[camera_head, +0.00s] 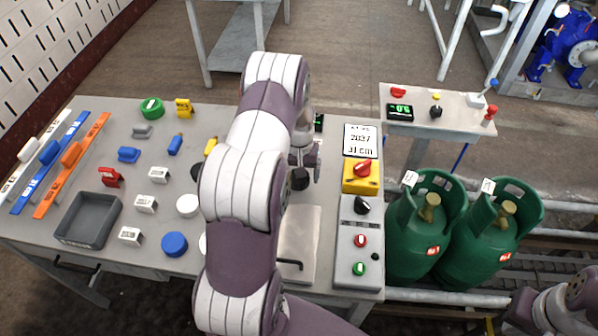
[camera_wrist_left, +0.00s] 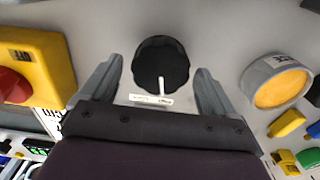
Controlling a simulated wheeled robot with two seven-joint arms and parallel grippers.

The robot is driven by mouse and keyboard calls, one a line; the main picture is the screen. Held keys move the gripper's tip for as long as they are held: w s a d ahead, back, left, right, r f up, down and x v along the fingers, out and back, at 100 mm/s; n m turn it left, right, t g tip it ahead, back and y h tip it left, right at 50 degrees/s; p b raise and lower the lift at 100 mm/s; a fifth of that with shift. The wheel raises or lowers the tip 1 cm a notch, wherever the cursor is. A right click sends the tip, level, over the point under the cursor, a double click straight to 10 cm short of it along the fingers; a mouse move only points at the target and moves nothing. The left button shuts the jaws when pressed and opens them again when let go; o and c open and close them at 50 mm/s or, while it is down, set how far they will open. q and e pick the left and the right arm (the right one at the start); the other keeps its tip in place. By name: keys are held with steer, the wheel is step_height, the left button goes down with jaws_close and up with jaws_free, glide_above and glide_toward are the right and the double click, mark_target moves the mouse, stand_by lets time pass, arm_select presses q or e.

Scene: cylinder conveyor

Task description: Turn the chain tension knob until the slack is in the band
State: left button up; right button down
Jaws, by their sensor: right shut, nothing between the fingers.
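The black round knob (camera_wrist_left: 160,65) with a white pointer sits on the grey panel in the left wrist view. A small white label (camera_wrist_left: 150,100) lies beside it. My left gripper (camera_wrist_left: 160,80) is open, with one finger on each side of the knob and visible gaps. In the head view the knob (camera_head: 300,179) shows beside my left arm, which hides much of the area around it. A dark display with green digits (camera_head: 319,122) is partly hidden and unreadable. My right gripper (camera_head: 540,305) is at the lower right corner, shut and empty, away from the knob.
A yellow box with a red knob (camera_head: 361,177) stands right of the black knob. A grey control box (camera_head: 358,240) is nearer. A grey tray (camera_head: 88,220) and several small blocks lie left. Two green gas cylinders (camera_head: 420,225) stand right of the table.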

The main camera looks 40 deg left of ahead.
arm_select(q)
step_height(320, 180, up, 13)
steer(key=b, duration=0.1)
steer(key=shift+f, duration=0.15)
stand_by(0.4)
steer(key=s+d+r+m, duration=0.1)
steer(key=s+d+m, duration=0.2)
steer(key=s+d, duration=0.4)
steer(key=s+d+r+m+t, duration=0.1)
steer(key=s+d+m, duration=0.1)
steer(key=s+d, duration=0.5)
steer(key=d, duration=0.4)
steer(key=shift+s+d+r+m, duration=0.15)
steer(key=shift+s+d+m, duration=0.05)
steer(key=shift+d+m, duration=0.2)
